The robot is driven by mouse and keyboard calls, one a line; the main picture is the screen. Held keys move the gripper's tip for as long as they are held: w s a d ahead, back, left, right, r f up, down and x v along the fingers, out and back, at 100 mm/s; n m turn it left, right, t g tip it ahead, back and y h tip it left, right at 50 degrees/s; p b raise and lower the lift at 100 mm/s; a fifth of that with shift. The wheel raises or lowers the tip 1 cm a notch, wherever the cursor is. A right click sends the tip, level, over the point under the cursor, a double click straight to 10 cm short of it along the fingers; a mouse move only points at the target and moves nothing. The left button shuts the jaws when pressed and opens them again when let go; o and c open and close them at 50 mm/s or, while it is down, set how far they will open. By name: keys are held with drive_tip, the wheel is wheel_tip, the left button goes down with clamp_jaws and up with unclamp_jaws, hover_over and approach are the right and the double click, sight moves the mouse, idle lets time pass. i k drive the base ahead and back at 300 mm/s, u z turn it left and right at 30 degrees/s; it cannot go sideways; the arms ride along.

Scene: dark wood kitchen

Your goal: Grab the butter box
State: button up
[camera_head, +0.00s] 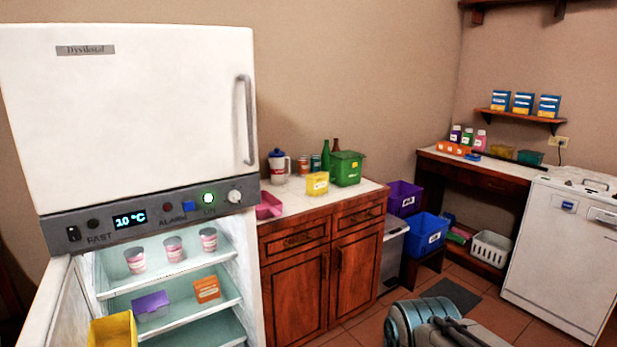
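The fridge (135,100) stands at the left with its lower compartment open. On its second shelf are a small orange box (206,289) with a white label and a purple box (151,306) to its left. A yellow container (112,331) is at the lower left, by the open door, cut off by the picture's edge. The labels are too small to read, so I cannot tell for sure which is the butter box; the orange one looks like a packaged food box.
Several pink-and-white cups (172,249) stand on the shelf above. The open fridge door (62,310) bounds the left side. A wooden counter (330,255) with a yellow box (317,183) and green bin (346,169) adjoins the fridge's right. Tiled floor (365,325) shows beyond.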

sight(317, 183)
drive_tip(key=z, duration=0.15)
drive_tip(key=i, duration=1.05)
drive_tip(key=z, duration=0.65)
drive_tip(key=i, duration=1.1)
drive_tip(key=u, duration=0.8)
drive_tip(key=i, duration=1.2)
drive_tip(key=u, duration=0.25)
